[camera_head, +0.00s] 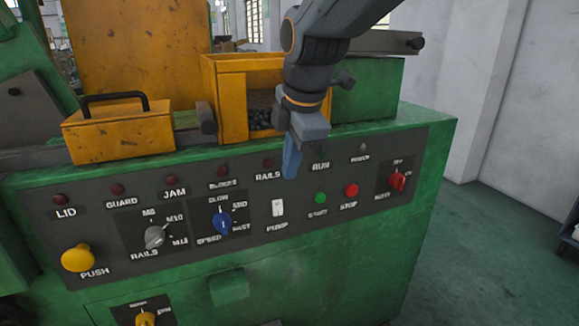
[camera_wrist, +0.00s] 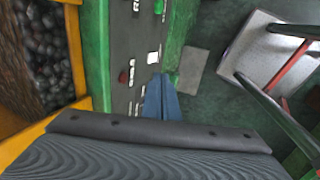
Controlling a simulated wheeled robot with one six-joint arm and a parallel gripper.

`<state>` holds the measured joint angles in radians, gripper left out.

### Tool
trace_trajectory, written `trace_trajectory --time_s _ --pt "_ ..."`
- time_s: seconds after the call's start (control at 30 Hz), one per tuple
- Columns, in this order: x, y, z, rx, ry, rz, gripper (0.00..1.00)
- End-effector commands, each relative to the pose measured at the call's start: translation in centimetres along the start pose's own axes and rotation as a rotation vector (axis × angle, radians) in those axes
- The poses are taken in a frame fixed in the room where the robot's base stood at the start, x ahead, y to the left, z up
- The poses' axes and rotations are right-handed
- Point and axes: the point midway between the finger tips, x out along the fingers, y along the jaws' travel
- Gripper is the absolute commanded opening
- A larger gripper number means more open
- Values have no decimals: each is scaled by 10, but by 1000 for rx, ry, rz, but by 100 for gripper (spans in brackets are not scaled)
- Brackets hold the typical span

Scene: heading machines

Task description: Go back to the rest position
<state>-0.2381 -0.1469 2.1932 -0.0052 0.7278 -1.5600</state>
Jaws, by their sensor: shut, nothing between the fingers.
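My gripper (camera_head: 291,163) hangs pointing down in front of the control panel (camera_head: 300,235), near the RAILS and RUN labels. Its blue fingers are together with nothing between them. In the wrist view the gripper (camera_wrist: 162,82) shows as a blue wedge over the panel's edge. My arm comes down from the top of the head view and hides part of the yellow bin. Whether the fingertips touch the panel cannot be told.
A yellow bin (camera_head: 233,100) with dark pieces (camera_wrist: 45,50) stands behind my gripper. A yellow lid box (camera_head: 118,135) with a black handle is at left. The panel carries knobs, a yellow push button (camera_head: 78,258) and a red stop button (camera_head: 351,190). Floor (camera_head: 500,240) is open at right.

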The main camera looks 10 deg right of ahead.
Motion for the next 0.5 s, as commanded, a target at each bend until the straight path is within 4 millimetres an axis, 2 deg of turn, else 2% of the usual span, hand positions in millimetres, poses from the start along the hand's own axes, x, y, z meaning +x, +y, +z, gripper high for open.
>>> trace_trajectory --time_s 0.13,0.27,0.5 --pt "7 -6 4 55 -3 -11 0" --pt "30 -28 17 263 -18 -52 0" --pt "85 -98 49 883 -96 -145 0"
